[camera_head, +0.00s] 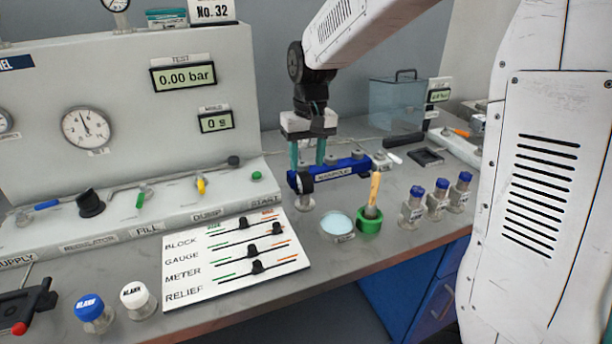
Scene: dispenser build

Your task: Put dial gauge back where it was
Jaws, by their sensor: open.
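My gripper (307,163) points down over the blue manifold block (355,166), with its two teal fingers apart and nothing visible between them. A small dark round-headed piece with a metal foot (306,186) stands upright at the front left of the block. It may be the dial gauge seen from the side, but I cannot tell; its face does not show. It is just below and in front of the fingers, and I cannot tell whether it touches the block. A round white dial (86,128) is mounted on the panel at left.
A pale blue dish (337,223) and a green cup holding a wooden-handled tool (370,212) stand in front of the block. A white lever board (236,258) lies at front left. A clear box (396,101) is behind.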

